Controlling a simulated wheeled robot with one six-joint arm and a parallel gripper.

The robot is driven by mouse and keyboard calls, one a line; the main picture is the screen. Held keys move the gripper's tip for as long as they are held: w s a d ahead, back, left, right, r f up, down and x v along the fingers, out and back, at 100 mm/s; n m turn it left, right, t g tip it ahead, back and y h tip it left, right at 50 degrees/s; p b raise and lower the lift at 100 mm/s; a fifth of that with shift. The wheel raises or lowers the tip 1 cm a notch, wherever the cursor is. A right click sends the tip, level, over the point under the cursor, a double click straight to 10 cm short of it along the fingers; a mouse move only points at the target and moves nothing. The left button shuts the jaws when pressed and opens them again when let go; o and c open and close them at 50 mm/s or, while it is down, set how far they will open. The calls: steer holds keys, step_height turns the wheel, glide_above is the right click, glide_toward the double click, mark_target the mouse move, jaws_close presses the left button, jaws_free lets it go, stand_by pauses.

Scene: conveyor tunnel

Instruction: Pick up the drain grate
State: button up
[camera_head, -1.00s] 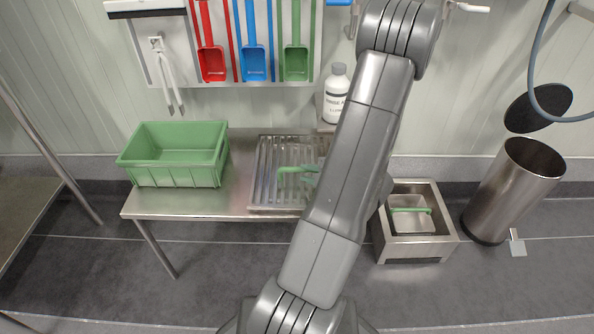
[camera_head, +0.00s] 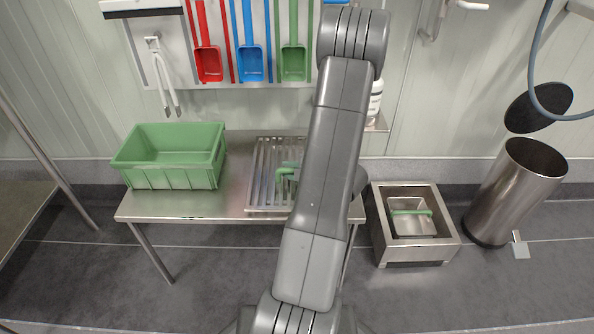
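No piece is clearly identifiable as the drain grate. A slatted steel rack (camera_head: 262,190) lies flat on the right part of the steel table, and its right side is hidden behind my arm. A green object (camera_head: 285,172) rests on it, partly hidden by my arm. A square steel floor basin (camera_head: 381,235) right of the table holds a smaller metal basket (camera_head: 412,228) with a green handle. My arm rises through the middle of the view, and my gripper is not in view.
A green crate (camera_head: 170,178) stands on the left of the steel table (camera_head: 205,207). Red, blue and green scoops hang on the wall board above. A white bottle (camera_head: 376,88) is partly behind my arm. A steel bin (camera_head: 510,200) stands at right. Grey floor in front is open.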

jaws_close()
stand_by(1.3)
